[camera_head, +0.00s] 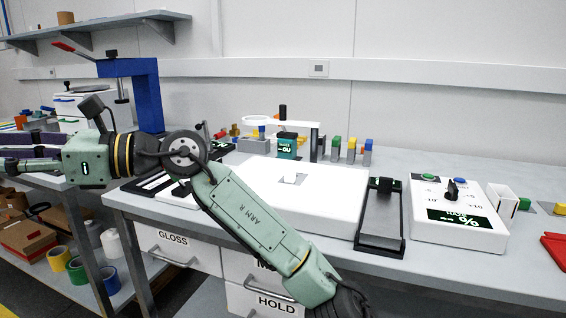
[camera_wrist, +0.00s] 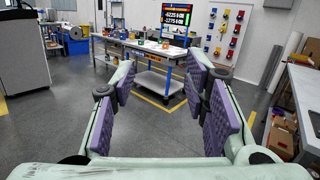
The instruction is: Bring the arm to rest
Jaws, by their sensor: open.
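My arm stretches across the front of the bench in the head view, from the lower right up to an elbow joint and on to the left. My gripper (camera_head: 30,157) is at the left edge there, its fingers partly cut off by the frame. In the wrist view my gripper (camera_wrist: 163,100) shows two green fingers with purple pads, wide apart, with nothing between them. It points out over the room's floor toward a distant workbench, clear of the near bench in that view.
The bench holds a white light panel (camera_head: 325,205), a black-framed slide fixture (camera_head: 381,215) and a white dial box (camera_head: 458,212). A blue press (camera_head: 147,95) stands at the back left. A distant workbench (camera_wrist: 140,48) and open grey floor (camera_wrist: 145,135) lie ahead of my gripper.

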